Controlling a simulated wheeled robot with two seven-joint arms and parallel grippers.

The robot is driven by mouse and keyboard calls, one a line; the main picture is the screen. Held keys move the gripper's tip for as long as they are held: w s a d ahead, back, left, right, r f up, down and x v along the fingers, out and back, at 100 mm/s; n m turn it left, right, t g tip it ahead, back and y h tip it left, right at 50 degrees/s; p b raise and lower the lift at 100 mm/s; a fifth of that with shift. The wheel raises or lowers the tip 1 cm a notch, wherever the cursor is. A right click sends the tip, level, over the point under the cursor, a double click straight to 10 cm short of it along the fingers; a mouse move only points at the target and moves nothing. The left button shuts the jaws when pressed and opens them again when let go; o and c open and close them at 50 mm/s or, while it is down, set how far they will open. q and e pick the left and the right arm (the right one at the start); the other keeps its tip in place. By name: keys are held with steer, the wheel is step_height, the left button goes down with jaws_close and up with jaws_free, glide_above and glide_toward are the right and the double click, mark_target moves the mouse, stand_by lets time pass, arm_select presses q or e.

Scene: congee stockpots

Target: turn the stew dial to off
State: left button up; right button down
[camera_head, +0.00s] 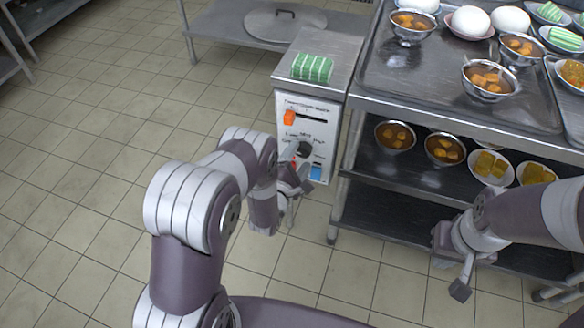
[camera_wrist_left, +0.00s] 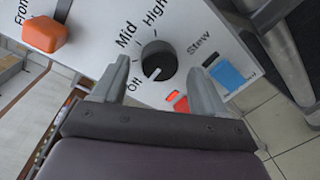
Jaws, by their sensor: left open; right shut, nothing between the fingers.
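The dial (camera_wrist_left: 158,58) is a round black knob on a white panel (camera_wrist_left: 95,48), with Off, Mid, High and Stew printed around it. A pale mark shows low on the knob, on the side towards Off; its exact setting is hard to tell. My left gripper (camera_wrist_left: 159,76) is open in the left wrist view, one finger on each side of the dial's lower part; I cannot tell whether they touch it. In the head view the dial (camera_head: 304,149) is partly hidden by my left gripper (camera_head: 298,172). My right gripper (camera_head: 461,289) is shut and empty, low at the right.
An orange slider (camera_head: 289,118) sits above the dial, and red and blue parts (camera_wrist_left: 228,73) sit beside it. A green-striped block (camera_head: 312,68) lies on the cabinet top. A metal cart (camera_head: 345,185) with bowls stands to the right. The tiled floor at left is clear.

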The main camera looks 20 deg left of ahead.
arm_select(q)
steer(key=s+a+p, duration=0.1)
steer(key=s+p, duration=0.1)
steer(key=s, duration=0.9)
steer(key=shift+s+r, duration=0.15)
steer(key=shift+r, duration=0.2)
steer(key=s+a+f+m+g+y, duration=0.1)
steer(key=s+f+m+g, duration=0.5)
steer(key=f+m+g, duration=0.5)
steer(key=s+r+m+g, duration=0.4)
steer(key=r+m, duration=0.2)
steer(key=r, duration=0.3)
steer(key=s+r+m+g, duration=0.3)
steer(key=s+r+m, duration=0.2)
steer(key=r, duration=0.3)
step_height(320, 180, up, 34)
steer(key=w+t+p, duration=0.1)
steer(key=t+p, duration=0.1)
steer(key=p, duration=2.3)
steer(key=shift+w+d+r+m+y, duration=0.2)
steer(key=shift+w+r+m+y, duration=0.1)
steer(key=shift+w+m, duration=0.1)
